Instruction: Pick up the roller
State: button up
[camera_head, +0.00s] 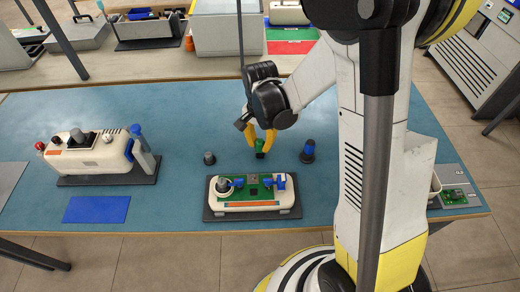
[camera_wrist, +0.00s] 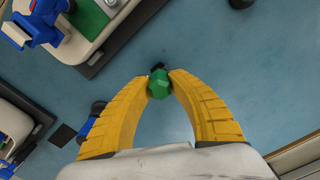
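A small green piece with a dark lower part, which may be the roller (camera_wrist: 160,85), is between my fingertips in the wrist view. It also shows in the head view (camera_head: 260,146), above the blue table mat. My gripper (camera_head: 260,139) points down, its two yellow fingers meeting the piece from both sides; it also shows in the wrist view (camera_wrist: 160,80). The gripper looks shut on the piece. I cannot tell whether the piece touches the table.
A blue-and-black piece (camera_head: 307,152) stands to the right and a grey one (camera_head: 209,158) to the left. A white device with a green board (camera_head: 250,205) lies in front. A larger white device (camera_head: 90,160) and blue pad (camera_head: 97,210) are at left.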

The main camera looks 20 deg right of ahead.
grip_shut()
jog(key=shift+r+p, duration=0.4)
jog(key=shift+r, duration=0.25)
jog(key=r, duration=0.1)
jog(key=r+p, duration=0.1)
jog(key=s+r+p, duration=0.1)
jog(key=r, duration=0.1)
jog(key=shift+d, duration=0.35)
jog(key=s+d+r+p, duration=0.3)
jog(key=s+d+r, duration=0.2)
jog(key=s, duration=0.3)
jog(key=shift+s+d+r, duration=0.3)
jog(key=shift+d+r, duration=0.05)
jog(key=shift+d, duration=0.2)
jog(key=shift+o, duration=0.6)
grip_release()
grip_shut()
